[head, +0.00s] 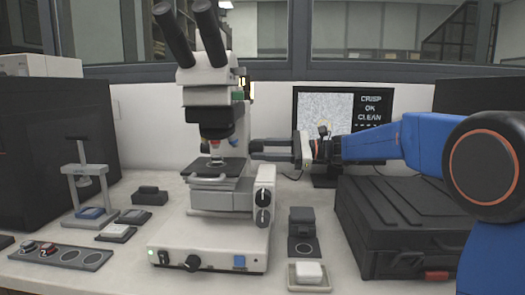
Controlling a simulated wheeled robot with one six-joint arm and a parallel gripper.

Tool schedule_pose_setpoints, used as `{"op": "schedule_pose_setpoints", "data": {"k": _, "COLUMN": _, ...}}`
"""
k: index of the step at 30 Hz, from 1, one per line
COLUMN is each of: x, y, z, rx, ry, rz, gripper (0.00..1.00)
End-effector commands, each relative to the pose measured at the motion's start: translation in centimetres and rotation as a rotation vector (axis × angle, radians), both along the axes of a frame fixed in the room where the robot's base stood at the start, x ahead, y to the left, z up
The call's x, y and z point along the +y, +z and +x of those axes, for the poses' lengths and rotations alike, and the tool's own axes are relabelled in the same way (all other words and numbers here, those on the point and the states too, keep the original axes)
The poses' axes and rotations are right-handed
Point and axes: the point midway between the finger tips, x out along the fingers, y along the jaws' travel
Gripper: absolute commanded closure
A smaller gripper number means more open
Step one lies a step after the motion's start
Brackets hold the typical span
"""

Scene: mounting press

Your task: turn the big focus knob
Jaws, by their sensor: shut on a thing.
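The microscope (208,95) stands upright on the bench. Two dark round knobs with light marks sit on its right side, a larger upper knob (265,196) and a lower knob (262,217). I cannot be sure which is the big focus knob. My gripper (252,149) reaches in from the right, level with the stage and beside the microscope's column. Its two dark fingers point left, above these knobs and apart from them in the picture. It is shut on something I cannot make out. A small sample (216,161) sits on the dark stage (232,167).
A monitor (369,112) reads "CRISP OK CLEAN". A black case (405,215) fills the right. A white dish (309,287) and a dark stand (302,222) sit front right. A small press (84,178) and a sample tray (60,257) are at left.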

Motion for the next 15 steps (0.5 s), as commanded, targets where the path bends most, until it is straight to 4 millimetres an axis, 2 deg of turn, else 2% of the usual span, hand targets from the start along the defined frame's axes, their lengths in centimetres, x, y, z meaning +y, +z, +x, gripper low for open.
{"op": "schedule_pose_setpoints", "data": {"k": 6, "x": -0.02, "y": 0.0, "z": -0.01, "rx": -0.13, "ry": 0.0, "rz": -0.006, "gripper": 0.83}}
{"op": "schedule_pose_setpoints", "data": {"k": 15, "x": -0.02, "y": -0.01, "z": 0.0, "rx": -0.156, "ry": 0.001, "rz": -0.006, "gripper": 0.83}}
